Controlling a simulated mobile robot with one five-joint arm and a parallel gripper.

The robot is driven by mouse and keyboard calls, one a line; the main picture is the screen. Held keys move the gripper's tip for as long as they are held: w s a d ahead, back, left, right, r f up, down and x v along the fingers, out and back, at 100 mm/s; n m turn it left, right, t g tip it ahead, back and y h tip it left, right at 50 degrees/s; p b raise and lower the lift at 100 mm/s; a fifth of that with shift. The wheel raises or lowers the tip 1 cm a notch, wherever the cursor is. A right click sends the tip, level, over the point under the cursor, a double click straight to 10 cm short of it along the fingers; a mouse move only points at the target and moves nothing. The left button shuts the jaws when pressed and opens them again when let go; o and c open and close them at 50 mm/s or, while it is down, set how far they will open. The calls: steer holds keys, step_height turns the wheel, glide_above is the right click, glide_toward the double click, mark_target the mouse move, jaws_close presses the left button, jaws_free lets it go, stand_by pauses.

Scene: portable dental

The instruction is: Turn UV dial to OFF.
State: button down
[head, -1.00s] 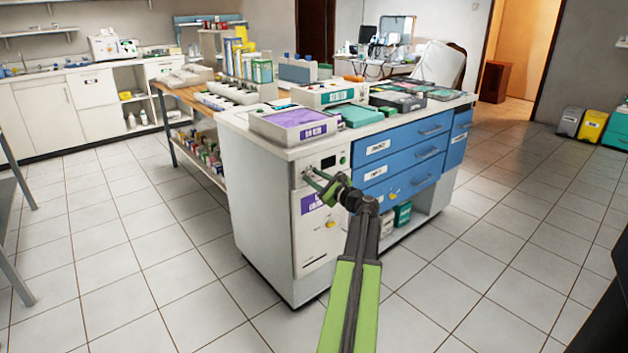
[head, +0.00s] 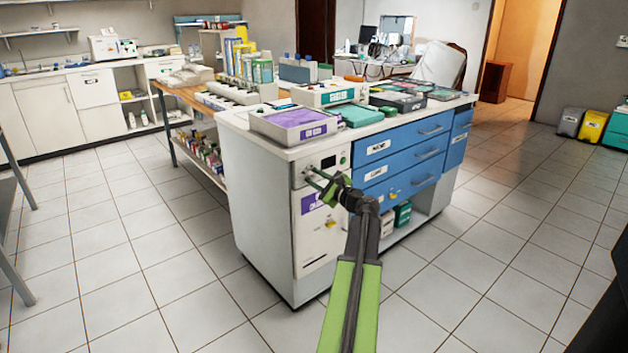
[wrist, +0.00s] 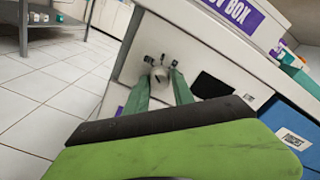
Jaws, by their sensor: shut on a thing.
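The UV dial (wrist: 159,75) is a small pale knob with a dark pointer mark on the front panel of the white cabinet (head: 322,245). In the wrist view my gripper (wrist: 160,80) has its two green fingers on either side of the dial, shut on it. Small dark marks show on the panel just above the dial, too small to read. In the head view my gripper (head: 313,178) reaches the upper left of the panel, and its fingers hide most of the dial there.
A dark display window (wrist: 211,86) and a green button (head: 343,160) sit right of the dial. A purple-labelled box (head: 295,122) stands on the counter above. Blue drawers (head: 405,160) are to the right. The tiled floor (head: 150,260) at left is clear.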

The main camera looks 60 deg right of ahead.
steer(key=shift+w, duration=0.1)
stand_by(0.7)
steer(key=c, duration=1.1)
jaws_free()
steer(key=shift+s+a, duration=0.1)
steer(key=shift+s, duration=0.2)
steer(key=v, duration=1.6)
steer(key=shift+s+a, duration=0.15)
steer(key=shift+s, duration=0.2)
